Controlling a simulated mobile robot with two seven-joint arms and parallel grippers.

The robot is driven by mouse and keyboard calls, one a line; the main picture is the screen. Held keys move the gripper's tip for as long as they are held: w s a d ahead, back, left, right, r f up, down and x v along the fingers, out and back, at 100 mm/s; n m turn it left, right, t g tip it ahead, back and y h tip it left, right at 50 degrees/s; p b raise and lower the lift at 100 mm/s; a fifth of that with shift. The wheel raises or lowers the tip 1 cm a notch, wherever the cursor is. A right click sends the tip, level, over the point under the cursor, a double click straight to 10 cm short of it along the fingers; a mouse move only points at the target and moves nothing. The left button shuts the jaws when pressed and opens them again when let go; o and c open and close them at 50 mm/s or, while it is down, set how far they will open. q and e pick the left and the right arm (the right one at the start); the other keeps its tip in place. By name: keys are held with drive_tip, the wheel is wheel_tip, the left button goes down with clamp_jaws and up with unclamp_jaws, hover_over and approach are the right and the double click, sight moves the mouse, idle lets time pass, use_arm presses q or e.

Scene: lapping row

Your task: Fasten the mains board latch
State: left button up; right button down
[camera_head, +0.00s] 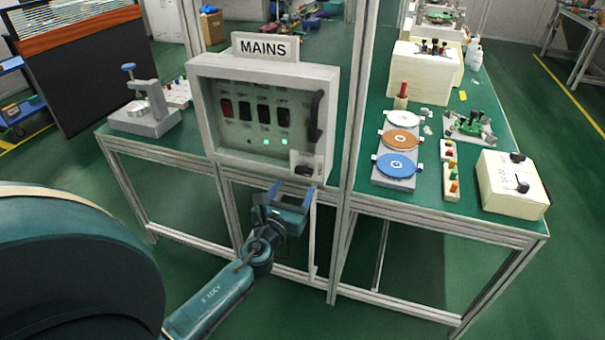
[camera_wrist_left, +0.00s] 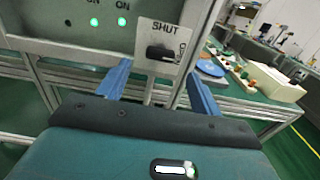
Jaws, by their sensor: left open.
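The mains board (camera_head: 196,110) is a grey box with a MAINS sign (camera_head: 265,48), dark switches, two green lights and a black handle (camera_head: 316,116) on its right side. The latch (camera_head: 304,170) is a black knob on a pale plate at the lower right corner. In the left wrist view the latch (camera_wrist_left: 160,53) lies roughly level under the word SHUT. My left gripper (camera_head: 290,190) is open and empty, just below the board's lower right corner. Its blue fingers (camera_wrist_left: 160,82) point toward the latch, apart from it. My right gripper is not in view.
Metal frame posts (camera_head: 349,130) stand right of the board. The right bench holds a rack with white, orange and blue discs (camera_head: 397,165), a cream box with knobs (camera_head: 512,184) and small fixtures. A grey clamp fixture (camera_head: 145,115) stands on the left bench.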

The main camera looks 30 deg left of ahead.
sight(303, 174)
use_arm(q)
drive_tip(key=x, duration=0.6)
drive_tip(key=shift+w, duration=0.4)
